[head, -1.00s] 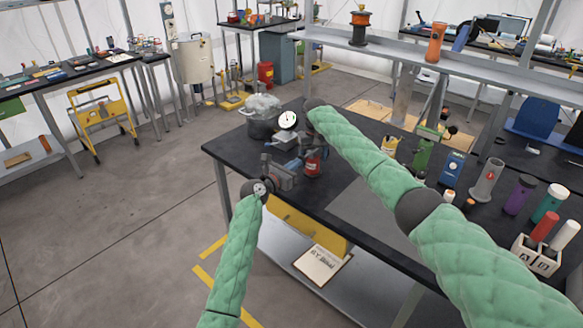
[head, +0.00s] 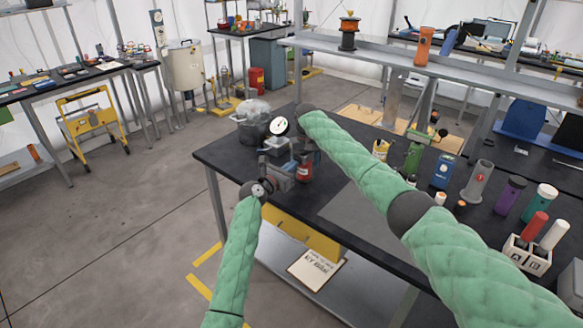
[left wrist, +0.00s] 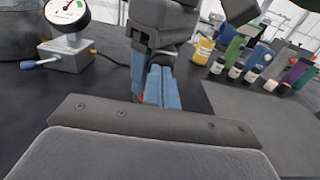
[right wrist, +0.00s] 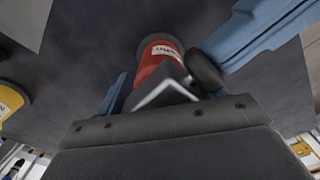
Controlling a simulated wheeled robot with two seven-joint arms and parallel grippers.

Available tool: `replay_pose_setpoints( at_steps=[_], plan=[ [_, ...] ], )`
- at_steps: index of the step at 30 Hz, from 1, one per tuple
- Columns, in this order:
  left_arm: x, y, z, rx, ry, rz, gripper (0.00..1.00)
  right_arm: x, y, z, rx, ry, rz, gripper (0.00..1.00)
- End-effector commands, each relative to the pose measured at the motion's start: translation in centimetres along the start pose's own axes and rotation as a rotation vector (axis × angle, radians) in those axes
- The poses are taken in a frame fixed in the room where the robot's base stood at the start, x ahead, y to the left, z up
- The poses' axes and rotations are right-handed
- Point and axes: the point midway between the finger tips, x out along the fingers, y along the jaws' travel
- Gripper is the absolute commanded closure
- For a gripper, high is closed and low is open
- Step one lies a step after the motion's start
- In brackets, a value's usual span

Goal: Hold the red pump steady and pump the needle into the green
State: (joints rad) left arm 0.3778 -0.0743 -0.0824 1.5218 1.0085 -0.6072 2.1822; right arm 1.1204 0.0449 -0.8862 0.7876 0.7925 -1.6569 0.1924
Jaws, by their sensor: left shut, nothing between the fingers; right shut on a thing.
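The red pump (head: 304,172) stands on the dark table near its left front corner. My right gripper comes down over it from above; in the right wrist view its fingers (right wrist: 160,92) are around the red pump body (right wrist: 158,58), which has a white label. My left gripper (head: 290,165) is shut with blue fingers together beside the pump's top; in the left wrist view the fingers (left wrist: 160,86) hold nothing. A dark rounded knob (right wrist: 206,70) is by the left fingers' tips.
A grey pot (head: 252,125) stands at the back left of the table. A yellow bottle (head: 380,149), a green bottle (head: 413,157) and a blue box (head: 442,172) stand to the right. A grey mat (head: 358,212) lies clear in front.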

Motion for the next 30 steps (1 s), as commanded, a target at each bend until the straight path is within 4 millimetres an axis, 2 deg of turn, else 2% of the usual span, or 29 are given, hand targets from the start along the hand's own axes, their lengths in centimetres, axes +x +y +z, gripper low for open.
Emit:
replay_pose_setpoints(
  at_steps=[1,5,15,21,25,30],
  plan=[
    [-0.3,0.0,0.0,0.001,-0.001,0.001,1.0,0.1,-0.6,0.1,-0.008,-0.003,-0.004,0.67],
    [-2.0,0.0,-0.1,0.0,0.0,0.0,1.0,0.1,-0.5,0.1,-0.006,-0.003,-0.003,0.67],
    [-8.8,0.0,-0.2,0.0,0.001,-0.001,1.0,0.1,-0.2,0.0,-0.002,-0.001,-0.001,0.67],
    [-11.9,0.0,-0.1,-0.002,0.001,-0.001,1.0,0.0,-0.1,0.0,-0.001,0.0,0.0,0.67],
    [-13.1,-0.1,-0.1,-0.002,0.0,-0.001,1.0,0.0,-0.1,0.0,-0.001,0.0,0.0,0.67],
    [-13.7,0.0,-0.1,-0.001,0.0,-0.002,1.0,0.0,-0.1,0.0,-0.001,0.0,0.0,0.67]
  ],
)
